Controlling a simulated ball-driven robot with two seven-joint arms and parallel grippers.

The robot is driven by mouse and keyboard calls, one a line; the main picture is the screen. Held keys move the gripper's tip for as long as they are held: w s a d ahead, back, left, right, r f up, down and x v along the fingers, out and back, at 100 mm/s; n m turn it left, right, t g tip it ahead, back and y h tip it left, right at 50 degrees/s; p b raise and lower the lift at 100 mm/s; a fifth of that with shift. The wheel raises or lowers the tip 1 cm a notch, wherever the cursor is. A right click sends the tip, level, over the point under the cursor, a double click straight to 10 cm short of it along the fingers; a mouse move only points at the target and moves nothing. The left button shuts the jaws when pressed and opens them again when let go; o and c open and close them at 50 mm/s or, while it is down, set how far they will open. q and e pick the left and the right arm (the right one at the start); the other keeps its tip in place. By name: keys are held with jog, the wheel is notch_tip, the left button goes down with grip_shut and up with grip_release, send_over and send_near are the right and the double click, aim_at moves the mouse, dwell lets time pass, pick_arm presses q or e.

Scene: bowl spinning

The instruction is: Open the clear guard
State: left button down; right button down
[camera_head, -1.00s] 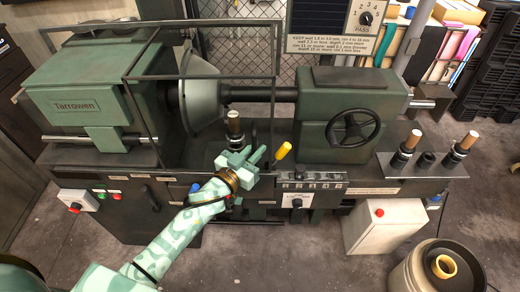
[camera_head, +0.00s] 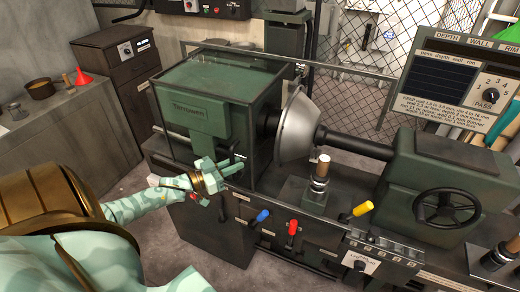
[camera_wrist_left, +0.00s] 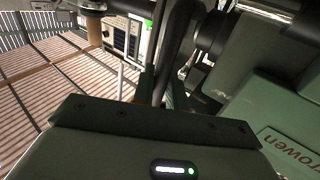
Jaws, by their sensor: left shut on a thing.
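The clear guard (camera_head: 215,78), a dark-framed see-through box, stands around the green headstock at the left of the lathe. The silver bowl-shaped piece (camera_head: 300,125) on the spindle is outside the guard, to its right. My left gripper (camera_head: 229,166) is at the guard's front right side, low down, and is shut on the guard's dark handle bar. In the left wrist view the dark bar (camera_wrist_left: 175,50) runs between the fingers (camera_wrist_left: 163,88). The exact grip is partly hidden. My right gripper is in neither view.
Blue (camera_head: 263,215), red (camera_head: 292,228) and yellow (camera_head: 362,208) levers stand along the lathe's front. The tool post (camera_head: 319,175) and tailstock (camera_head: 440,185) are to the right. A grey bench (camera_head: 45,135) with a red funnel is at the left.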

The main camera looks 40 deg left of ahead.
aim_at(218, 160)
pick_arm(q)
jog(key=shift+s+a+b, duration=0.15)
jog(key=shift+s+a, duration=0.1)
jog(key=shift+a, duration=0.65)
jog(key=shift+s+a+b, duration=0.2)
jog(key=shift+s+a, duration=0.05)
jog(key=shift+a, duration=0.6)
jog(key=shift+s+a+b, duration=0.15)
jog(key=shift+s+a, duration=0.1)
jog(key=shift+a, duration=0.65)
jog(key=c, duration=1.8)
grip_release()
jog(key=p+v, duration=0.1)
jog(key=v, duration=1.5)
jog(key=shift+s, duration=0.2)
jog(key=shift+f, duration=0.1)
